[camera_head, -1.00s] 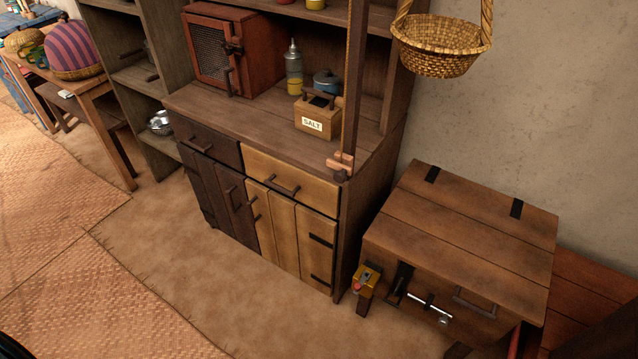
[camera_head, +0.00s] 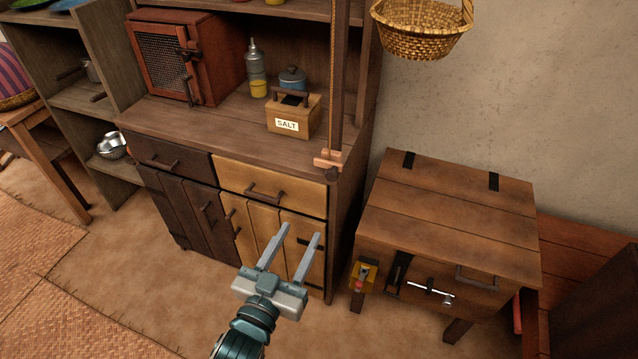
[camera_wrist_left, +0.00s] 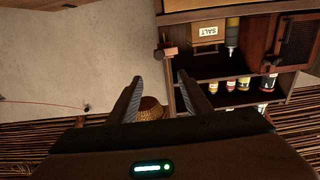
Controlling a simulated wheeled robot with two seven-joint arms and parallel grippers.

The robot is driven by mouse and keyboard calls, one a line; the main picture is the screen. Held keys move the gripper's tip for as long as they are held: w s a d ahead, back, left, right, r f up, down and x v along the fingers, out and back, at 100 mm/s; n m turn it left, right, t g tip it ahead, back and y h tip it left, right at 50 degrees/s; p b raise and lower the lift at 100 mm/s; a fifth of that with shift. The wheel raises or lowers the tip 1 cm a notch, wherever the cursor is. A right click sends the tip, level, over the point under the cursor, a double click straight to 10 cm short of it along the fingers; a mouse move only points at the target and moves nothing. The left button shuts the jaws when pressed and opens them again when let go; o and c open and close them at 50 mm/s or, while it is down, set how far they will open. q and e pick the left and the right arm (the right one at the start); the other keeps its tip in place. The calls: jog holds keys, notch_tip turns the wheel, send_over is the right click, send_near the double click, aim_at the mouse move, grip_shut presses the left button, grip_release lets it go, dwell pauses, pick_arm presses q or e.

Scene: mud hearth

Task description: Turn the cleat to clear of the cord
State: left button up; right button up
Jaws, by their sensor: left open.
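The cleat (camera_head: 328,159) is a light wooden piece at the foot of the upright post on the cupboard's right front corner. It lies roughly crosswise, with a dark round knob just below it. The tan cord (camera_head: 341,70) runs down the post to the cleat; I cannot tell how they touch. My left gripper (camera_head: 303,232) is open and empty, in front of the cupboard doors, lower in the picture than the cleat and apart from it. In the left wrist view a small wooden piece, likely the cleat (camera_wrist_left: 168,51), shows beyond the open fingers (camera_wrist_left: 160,78). My right gripper is out of view.
A salt box (camera_head: 294,117) and a blue pot (camera_head: 292,78) stand on the cupboard top (camera_head: 225,135). A woven basket (camera_head: 420,32) hangs at upper right. A wooden chest (camera_head: 450,205) stands right of the cupboard. Floor is open in front.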

aim_at(331, 176)
pick_arm(q)
jog(key=shift+w+d, duration=0.1)
jog(key=shift+w, duration=0.05)
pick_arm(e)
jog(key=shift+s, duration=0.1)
pick_arm(q)
jog(key=p+x, duration=0.3)
jog(key=x, duration=1.2)
jog(key=shift+w+d, duration=0.2)
jog(key=shift+w, duration=0.15)
jog(key=shift+w+d, duration=0.15)
jog(key=shift+w, duration=0.5)
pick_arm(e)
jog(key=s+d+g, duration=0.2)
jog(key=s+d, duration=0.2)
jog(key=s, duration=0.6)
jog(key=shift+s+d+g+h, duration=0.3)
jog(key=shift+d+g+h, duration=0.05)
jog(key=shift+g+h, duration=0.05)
pick_arm(q)
jog(key=c, duration=0.9)
jog(key=shift+c, duration=0.9)
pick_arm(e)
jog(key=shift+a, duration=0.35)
